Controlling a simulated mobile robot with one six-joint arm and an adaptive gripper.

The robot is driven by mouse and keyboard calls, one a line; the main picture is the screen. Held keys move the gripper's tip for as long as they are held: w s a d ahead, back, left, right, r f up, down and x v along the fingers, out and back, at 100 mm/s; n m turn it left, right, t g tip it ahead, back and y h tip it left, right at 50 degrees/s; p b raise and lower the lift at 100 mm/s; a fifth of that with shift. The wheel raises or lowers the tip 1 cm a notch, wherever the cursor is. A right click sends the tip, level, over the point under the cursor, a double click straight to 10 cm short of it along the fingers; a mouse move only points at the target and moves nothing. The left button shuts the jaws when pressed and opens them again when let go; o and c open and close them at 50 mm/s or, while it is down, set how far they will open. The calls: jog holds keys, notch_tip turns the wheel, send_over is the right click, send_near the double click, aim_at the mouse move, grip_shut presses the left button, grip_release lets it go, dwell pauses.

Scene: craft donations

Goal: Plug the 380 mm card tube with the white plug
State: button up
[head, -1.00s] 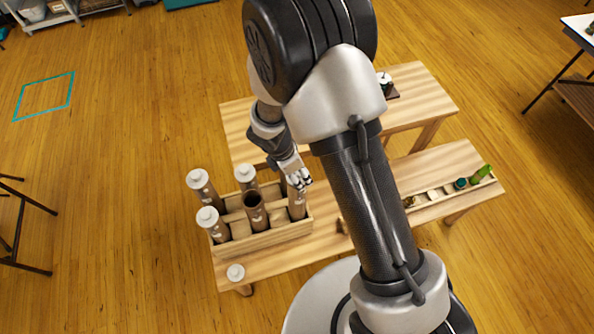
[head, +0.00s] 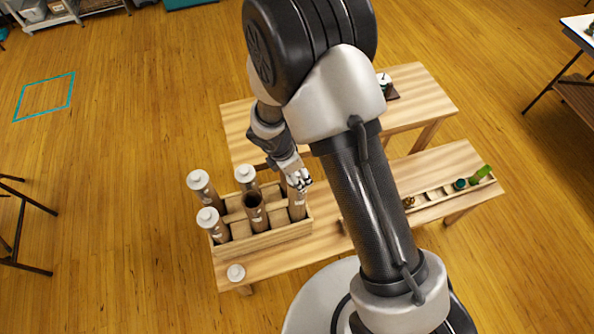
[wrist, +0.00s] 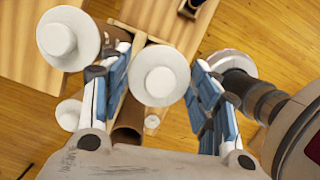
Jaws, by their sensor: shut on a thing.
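My gripper (head: 298,180) is at the top of the right-hand card tube (head: 297,208) in the wooden rack. In the wrist view its blue-padded fingers are shut on a round white plug (wrist: 160,74). Whether this plug is seated in the tube cannot be told, as the fingers hide the tube's top. An open brown tube (head: 254,214) with a dark mouth stands left of it. Three tubes carry white caps: back left (head: 198,179), back middle (head: 245,173) and front left (head: 207,217). No length marking is readable.
The rack (head: 265,241) stands on a wooden table (head: 285,262). A loose white plug (head: 236,272) lies at the front left corner. A shallow tray (head: 440,196) with a green item (head: 482,173) is on the right. A second table (head: 430,100) stands behind.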

aim_at(288, 179)
jog(key=shift+r, duration=0.2)
jog(key=shift+r+p, duration=0.5)
jog(key=shift+p, duration=0.15)
jog(key=shift+r, duration=0.1)
dwell(0.7)
jog(key=o, duration=0.5)
jog(key=shift+c, duration=0.2)
jog(key=p+v, duration=0.9)
jog(key=v, duration=0.2)
dwell(0.8)
